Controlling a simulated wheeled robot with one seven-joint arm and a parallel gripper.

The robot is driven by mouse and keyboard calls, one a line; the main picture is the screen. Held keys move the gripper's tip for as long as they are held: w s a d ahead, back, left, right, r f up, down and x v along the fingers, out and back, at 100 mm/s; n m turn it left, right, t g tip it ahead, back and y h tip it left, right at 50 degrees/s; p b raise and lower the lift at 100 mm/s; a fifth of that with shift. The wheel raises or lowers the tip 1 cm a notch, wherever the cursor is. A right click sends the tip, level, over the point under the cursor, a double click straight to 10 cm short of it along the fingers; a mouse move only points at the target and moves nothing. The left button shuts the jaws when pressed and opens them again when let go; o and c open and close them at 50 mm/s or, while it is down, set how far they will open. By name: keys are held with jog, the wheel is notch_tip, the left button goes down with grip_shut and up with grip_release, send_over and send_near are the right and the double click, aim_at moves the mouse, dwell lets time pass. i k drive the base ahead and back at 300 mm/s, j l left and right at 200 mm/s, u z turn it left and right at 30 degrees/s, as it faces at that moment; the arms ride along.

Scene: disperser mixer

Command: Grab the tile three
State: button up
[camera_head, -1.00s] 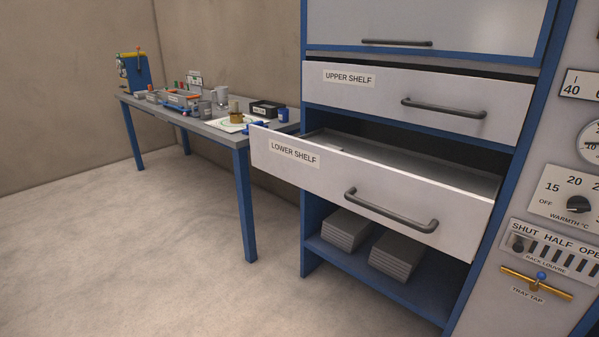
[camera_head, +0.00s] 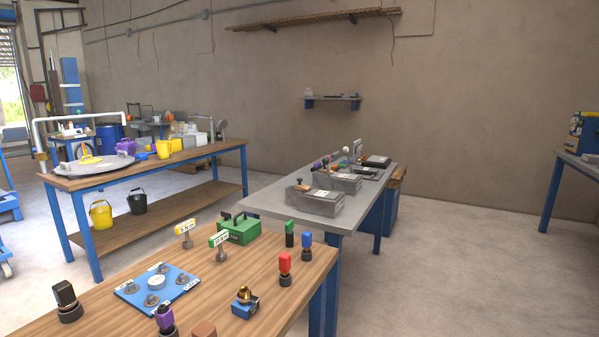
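I cannot make out a tile marked three in the head view. My gripper is not in view. On the near wooden table (camera_head: 262,273) lies a blue board (camera_head: 134,297) with several round grey pieces on it. A green box (camera_head: 239,229) sits at the back of this table.
Red (camera_head: 285,263), purple (camera_head: 164,318) and black (camera_head: 65,294) capped pieces stand on the near table. A grey table (camera_head: 265,198) holds grey boxes behind it. A wooden workbench (camera_head: 105,180) stands at left, a blue-legged table (camera_head: 548,200) at far right. The right floor (camera_head: 450,270) is clear.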

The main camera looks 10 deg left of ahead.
aim_at(358, 168)
jog(key=u, duration=0.15)
jog(key=i+l+z, duration=0.2)
jog(key=i, duration=0.15)
jog(key=i+l+z, duration=0.2)
jog(key=i, duration=0.15)
jog(key=i+z, duration=0.4)
jog(key=i, duration=1.5)
jog(key=i+u, duration=0.2)
jog(key=i, duration=0.25)
jog(key=i+l+u, duration=0.2)
jog(key=i, duration=0.25)
jog(key=i+l+u, duration=0.2)
jog(key=i, duration=0.2)
jog(key=i+l+u, duration=0.2)
jog(key=i, duration=0.2)
jog(key=i+l+u, duration=0.25)
jog(key=u, duration=0.25)
jog(key=i+l+u, duration=0.55)
jog(key=l+u, duration=0.4)
jog(key=i+l+u, duration=0.15)
jog(key=l+u, duration=0.3)
jog(key=i+l+u, duration=0.4)
jog(key=l, duration=0.3)
